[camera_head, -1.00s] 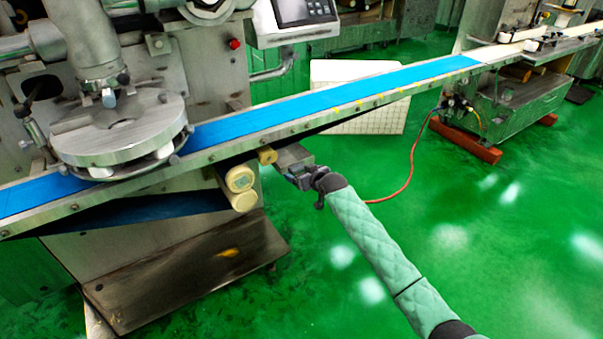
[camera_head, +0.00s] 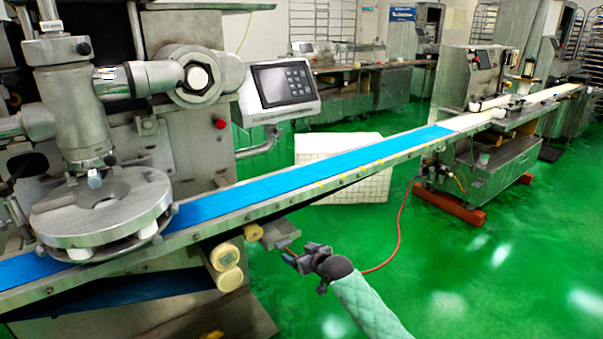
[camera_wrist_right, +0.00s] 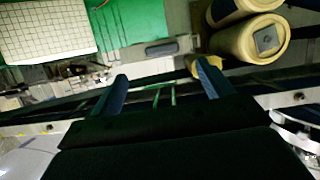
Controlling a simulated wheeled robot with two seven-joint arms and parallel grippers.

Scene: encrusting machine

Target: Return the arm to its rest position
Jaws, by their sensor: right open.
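My right arm, in a quilted green sleeve (camera_head: 368,307), comes in from the bottom of the head view. Its gripper (camera_head: 289,256) is in front of the conveyor's near side, just below the belt frame and right of the cream rollers (camera_head: 226,268). In the right wrist view the two dark fingers (camera_wrist_right: 163,88) stand apart with nothing between them. My left gripper does not show in the head view.
The blue conveyor belt (camera_head: 300,180) runs from the round steel machine head (camera_head: 104,207) to the back right. A white gridded box (camera_head: 345,190) stands behind it. A red hose (camera_head: 399,225) crosses the floor. Green floor (camera_head: 480,280) is clear at right.

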